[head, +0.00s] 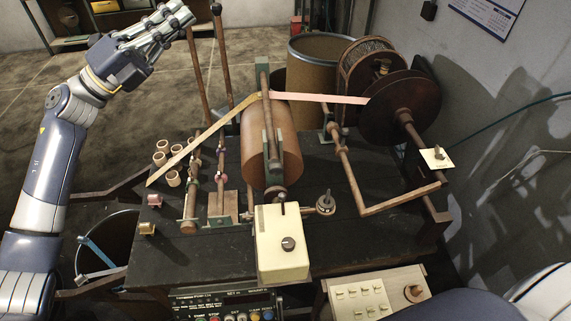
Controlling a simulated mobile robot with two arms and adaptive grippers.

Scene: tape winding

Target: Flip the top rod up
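The top rod (266,116) appears to be the brown rod lying lengthwise above the large brown roller (284,150), between green end brackets (262,68). The tape (318,98) runs from the dark reel at right to this rod, then slants down to the left front. My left gripper (180,18) is raised at the upper left, well apart from the rod and touching nothing visible. Its fingers lie close together in this view, so I cannot tell if it is open. My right gripper is out of view; only pale and dark parts of my own body show at bottom right.
A cream control box (281,250) stands at the table front. Two upright rods (222,55) rise left of the roller. Small tape rolls (173,178) sit on the left of the black table (330,240). Large reels (398,105) and a barrel (322,75) stand behind at right.

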